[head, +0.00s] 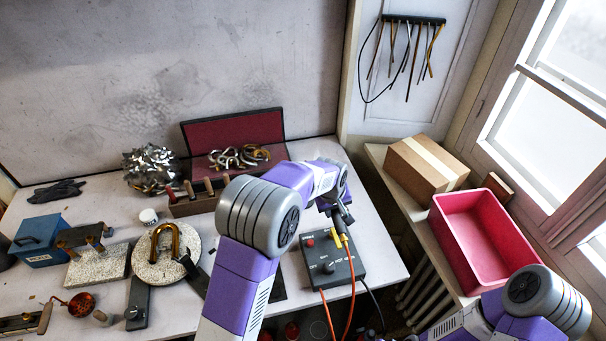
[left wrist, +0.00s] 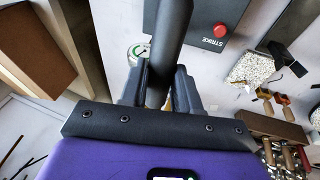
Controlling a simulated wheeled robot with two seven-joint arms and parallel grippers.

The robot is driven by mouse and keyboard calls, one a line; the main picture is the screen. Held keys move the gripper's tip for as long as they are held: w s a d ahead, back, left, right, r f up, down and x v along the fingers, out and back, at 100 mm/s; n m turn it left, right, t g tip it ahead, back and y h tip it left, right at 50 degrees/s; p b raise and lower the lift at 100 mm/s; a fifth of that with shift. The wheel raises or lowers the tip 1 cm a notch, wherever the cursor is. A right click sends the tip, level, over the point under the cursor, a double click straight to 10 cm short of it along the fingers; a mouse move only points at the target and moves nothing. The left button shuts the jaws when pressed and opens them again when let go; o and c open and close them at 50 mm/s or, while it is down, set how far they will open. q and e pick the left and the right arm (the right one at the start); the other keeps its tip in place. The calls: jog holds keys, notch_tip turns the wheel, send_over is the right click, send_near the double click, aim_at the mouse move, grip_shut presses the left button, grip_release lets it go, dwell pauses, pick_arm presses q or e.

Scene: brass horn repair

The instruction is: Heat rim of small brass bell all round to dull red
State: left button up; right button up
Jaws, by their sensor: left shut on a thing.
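My left gripper (head: 336,203) is above the control box, at the end of the purple and grey arm. In the left wrist view its fingers (left wrist: 160,92) are shut on a dark cylindrical handle (left wrist: 171,40). The handle (head: 344,216) has a yellow fitting and hose below it in the head view. A curved brass tube (head: 165,240) stands on a round pale block (head: 150,270) at the left. A coppery flared piece (head: 81,304) lies at the front left; I cannot tell whether it is the bell. My right gripper is out of view.
The control box (head: 327,268), with a red button, stands below my left gripper. Hoses run off the table's front. A pink bin (head: 477,232) and cardboard box (head: 424,166) stand at the right. A red-lined case (head: 232,131) and tool rack (head: 196,207) stand behind.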

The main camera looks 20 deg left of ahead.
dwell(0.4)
pick_arm(q)
jog(key=shift+w+a+p, duration=0.35)
jog(key=shift+w+a, duration=0.35)
jog(key=shift+w, duration=0.35)
jog(key=shift+w+a+p, duration=0.3)
jog(key=shift+w+a, duration=0.35)
jog(key=shift+w, duration=0.35)
jog(key=shift+a, duration=0.15)
jog(key=shift+s+a, duration=0.2)
jog(key=shift+a, duration=2.1)
jog(key=s, duration=0.1)
jog(key=s+a+b, duration=0.1)
jog(key=s, duration=0.1)
jog(key=s+a, duration=0.1)
jog(key=shift+s+b, duration=0.15)
jog(key=shift+b, duration=0.25)
jog(key=shift+s, duration=0.1)
dwell(0.8)
